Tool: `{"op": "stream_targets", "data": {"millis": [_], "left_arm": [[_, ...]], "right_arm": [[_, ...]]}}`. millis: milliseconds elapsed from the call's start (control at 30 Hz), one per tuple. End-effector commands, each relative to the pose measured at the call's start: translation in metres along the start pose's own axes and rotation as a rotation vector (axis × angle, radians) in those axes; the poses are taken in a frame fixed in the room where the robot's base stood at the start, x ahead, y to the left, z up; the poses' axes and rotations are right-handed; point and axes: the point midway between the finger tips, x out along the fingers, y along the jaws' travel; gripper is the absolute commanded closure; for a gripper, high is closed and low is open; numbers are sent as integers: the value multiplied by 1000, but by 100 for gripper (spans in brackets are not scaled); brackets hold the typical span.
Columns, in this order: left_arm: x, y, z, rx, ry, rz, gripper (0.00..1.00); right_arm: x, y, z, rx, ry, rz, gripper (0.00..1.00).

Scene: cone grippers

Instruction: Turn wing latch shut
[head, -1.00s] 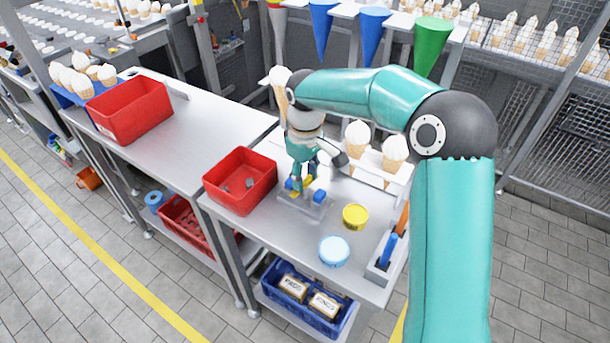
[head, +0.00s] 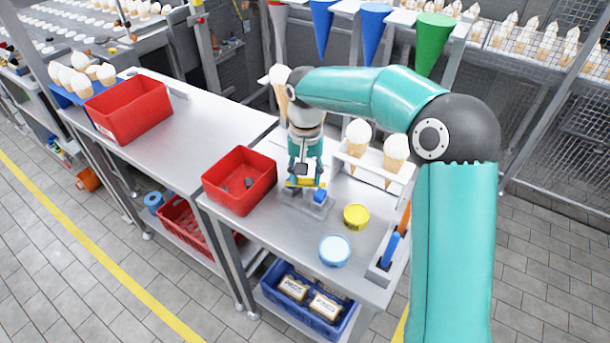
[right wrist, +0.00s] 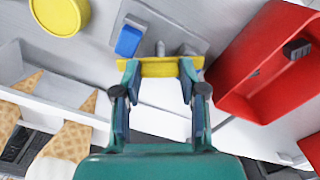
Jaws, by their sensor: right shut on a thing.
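The yellow wing latch (head: 304,182) sits on a grey metal fixture (head: 318,210) on the steel table. In the right wrist view the latch (right wrist: 160,67) is a yellow bar lying across the picture. My right gripper (head: 305,186) points down over the fixture. In the right wrist view its two fingers (right wrist: 160,72) are shut on the latch, one near each end. A blue block (head: 320,196) stands on the fixture beside the latch and also shows in the right wrist view (right wrist: 129,40). The fingers partly hide the fixture. My left gripper is not in view.
A red bin (head: 240,180) stands close left of the fixture. A cone rack (head: 370,172) stands behind right. A tool holder (head: 383,268) is at the right edge.

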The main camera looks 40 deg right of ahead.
Motion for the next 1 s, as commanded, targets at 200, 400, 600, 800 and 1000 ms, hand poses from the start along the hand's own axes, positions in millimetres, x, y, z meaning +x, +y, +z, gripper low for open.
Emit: {"op": "stream_targets", "data": {"millis": [200, 400, 600, 800, 1000], "left_arm": [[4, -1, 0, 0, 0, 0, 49], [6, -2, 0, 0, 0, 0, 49], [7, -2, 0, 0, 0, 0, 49], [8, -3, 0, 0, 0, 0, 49], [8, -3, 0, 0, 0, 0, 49]], "right_arm": [[0, 0, 0, 200, 2, -2, 93], [0, 0, 0, 358, 2, -2, 93], [0, 0, 0, 469, 2, -3, 93], [0, 0, 0, 527, 2, -3, 93], [-1, 0, 0, 543, 2, -3, 93]]}}
